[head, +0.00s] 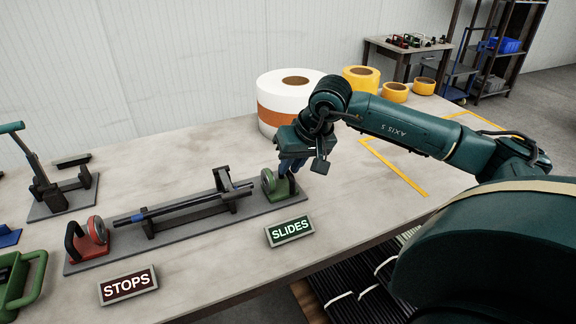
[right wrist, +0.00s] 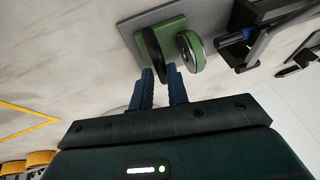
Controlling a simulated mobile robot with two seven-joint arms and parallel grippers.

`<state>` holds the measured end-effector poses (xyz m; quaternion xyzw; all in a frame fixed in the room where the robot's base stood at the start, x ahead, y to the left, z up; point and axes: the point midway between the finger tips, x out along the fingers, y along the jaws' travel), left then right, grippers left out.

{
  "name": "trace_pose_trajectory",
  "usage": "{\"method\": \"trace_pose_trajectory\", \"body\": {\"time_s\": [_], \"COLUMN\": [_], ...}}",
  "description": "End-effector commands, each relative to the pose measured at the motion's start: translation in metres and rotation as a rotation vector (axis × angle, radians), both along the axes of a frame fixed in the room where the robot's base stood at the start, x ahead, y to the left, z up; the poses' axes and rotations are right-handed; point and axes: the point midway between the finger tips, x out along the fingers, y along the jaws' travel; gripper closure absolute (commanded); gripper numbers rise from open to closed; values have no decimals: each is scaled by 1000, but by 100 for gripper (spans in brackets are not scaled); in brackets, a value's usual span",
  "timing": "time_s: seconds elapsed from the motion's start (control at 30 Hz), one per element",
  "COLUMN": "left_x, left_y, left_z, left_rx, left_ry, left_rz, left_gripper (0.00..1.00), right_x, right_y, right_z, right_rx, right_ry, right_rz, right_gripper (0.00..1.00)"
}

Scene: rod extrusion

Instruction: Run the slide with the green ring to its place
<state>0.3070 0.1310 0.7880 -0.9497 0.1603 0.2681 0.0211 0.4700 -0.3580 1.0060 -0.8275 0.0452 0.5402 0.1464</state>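The slide with the green ring (head: 267,181) stands at the right end of the long grey base plate. In the right wrist view, the ring (right wrist: 194,50) is a round disc beside a dark upright plate (right wrist: 153,43) on a green block (right wrist: 177,24). My right gripper (head: 289,167) points down at this slide. Its blue fingers (right wrist: 160,70) are apart, with the lower end of the dark plate between their tips; contact is unclear. The dark rod (head: 175,206), with a blue band, lies level on supports left of the slide. My left gripper is not in view.
A red stop (head: 75,243) stands at the plate's left end. Signs read STOPS (head: 128,285) and SLIDES (head: 290,231). A black upright bracket (head: 224,180) stands near the rod's right end. A large white roll (head: 290,88) stands behind my right gripper.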

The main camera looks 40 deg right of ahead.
Motion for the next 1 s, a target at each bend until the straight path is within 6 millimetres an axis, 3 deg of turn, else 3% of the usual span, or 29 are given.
{"method": "trace_pose_trajectory", "body": {"time_s": [0.23, 0.57, 0.67, 1.0], "left_x": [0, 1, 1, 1], "left_y": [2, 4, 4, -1], "left_z": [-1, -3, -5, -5], "left_rx": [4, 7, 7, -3], "left_ry": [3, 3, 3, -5], "left_rz": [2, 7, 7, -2], "left_gripper": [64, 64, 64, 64], "right_x": [1, -2, -7, -37], "right_y": [-3, -2, -3, -10], "right_z": [1, 6, 18, 86], "right_rx": [-4, -1, -3, -5], "right_ry": [-2, -3, -5, -7], "right_rz": [-5, -3, -4, -5], "right_gripper": [66, 66, 66, 66]}}
